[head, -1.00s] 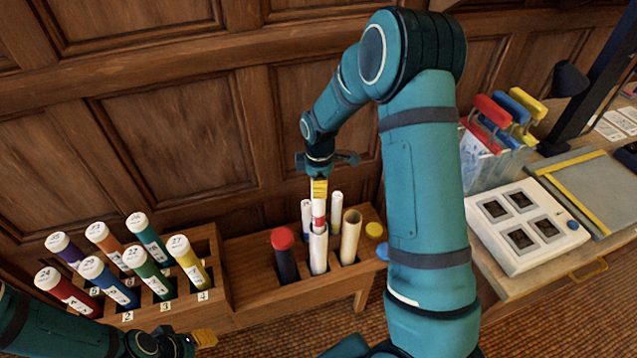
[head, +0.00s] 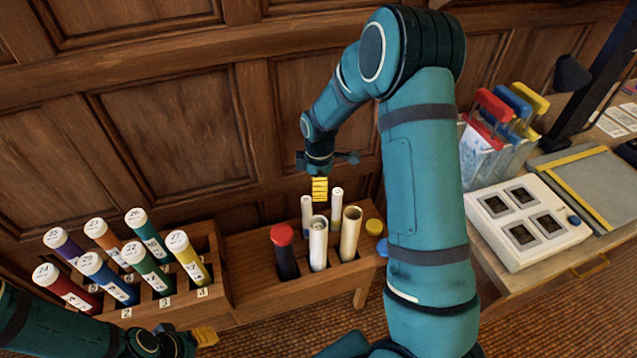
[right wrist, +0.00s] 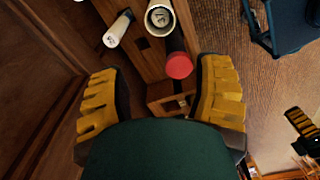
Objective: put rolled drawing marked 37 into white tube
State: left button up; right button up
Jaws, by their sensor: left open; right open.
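The white tube (head: 318,255) stands upright in the wooden rack, and a rolled drawing (head: 318,222) sits inside it with its end at the mouth. In the right wrist view the tube mouth (right wrist: 152,27) shows the roll's marked end (right wrist: 160,16); I cannot read the mark surely. My right gripper (head: 319,189) is open and empty just above the tube. In its wrist view the fingers (right wrist: 163,102) are spread wide with nothing between them. My left gripper (head: 206,338) is open and empty at the lower left, in front of the racks.
A red-capped dark tube (head: 284,256) stands left of the white tube, a cream tube (head: 350,240) right of it. Two slim white rolls (head: 307,212) (head: 337,203) stand behind. Several numbered coloured tubes fill the left rack (head: 222,285). A desk with a switch box (head: 521,229) is right.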

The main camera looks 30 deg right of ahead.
notch_tip(320, 180, up, 12)
dwell(0.6)
jog(key=shift+d, duration=0.1)
dwell(0.6)
